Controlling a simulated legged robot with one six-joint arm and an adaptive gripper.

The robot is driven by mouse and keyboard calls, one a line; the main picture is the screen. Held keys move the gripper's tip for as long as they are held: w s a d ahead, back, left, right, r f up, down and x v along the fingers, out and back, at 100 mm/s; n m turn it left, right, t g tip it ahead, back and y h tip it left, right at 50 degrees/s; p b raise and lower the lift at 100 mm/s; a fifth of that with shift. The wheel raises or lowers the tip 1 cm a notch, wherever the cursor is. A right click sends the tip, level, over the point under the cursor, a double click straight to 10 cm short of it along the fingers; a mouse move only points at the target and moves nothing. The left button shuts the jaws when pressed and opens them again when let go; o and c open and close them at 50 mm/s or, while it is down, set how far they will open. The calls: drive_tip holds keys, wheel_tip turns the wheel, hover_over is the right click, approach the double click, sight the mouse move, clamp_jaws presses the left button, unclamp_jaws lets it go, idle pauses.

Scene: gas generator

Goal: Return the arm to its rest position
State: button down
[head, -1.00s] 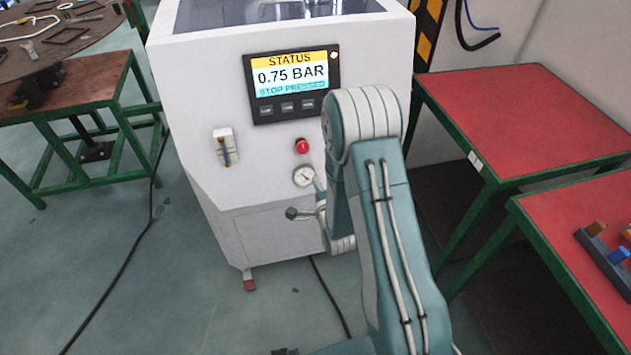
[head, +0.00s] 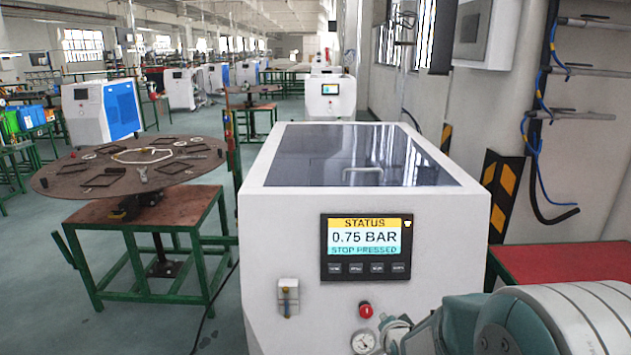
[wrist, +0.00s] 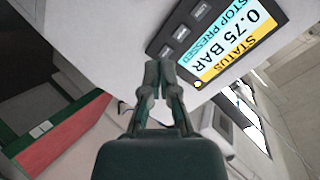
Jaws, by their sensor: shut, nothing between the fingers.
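My arm (head: 530,322) fills the lower right corner of the head view, in front of the white gas generator (head: 262,245). My gripper (wrist: 160,72) shows in the wrist view with its fingers together and nothing between them. The generator's display (head: 366,247) reads "STATUS 0.75 BAR STOP PRESSED" and also shows rotated in the wrist view (wrist: 222,42). A red button (head: 365,310) and a round gauge (head: 363,341) sit below the display.
A red-topped table (head: 540,262) stands at the right, behind my arm. A green-framed table (head: 205,205) and a round brown table (head: 200,168) with flat parts are at the left. Open floor (head: 35,270) lies at the far left.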

drive_tip(key=s+r+n+g, duration=0.2)
drive_tip(key=s+r+n, duration=0.1)
drive_tip(key=s, duration=0.6)
drive_tip(key=s+r+n+g, duration=0.2)
drive_tip(key=s+r+n, duration=0.2)
drive_tip(key=s, duration=0.5)
drive_tip(key=s+r+n+g, duration=0.2)
drive_tip(key=s+r, duration=0.4)
drive_tip(key=s, duration=0.4)
drive_tip(key=shift+n+g, duration=0.3)
drive_tip(key=shift+n, duration=0.5)
drive_tip(key=shift+w+a, duration=0.1)
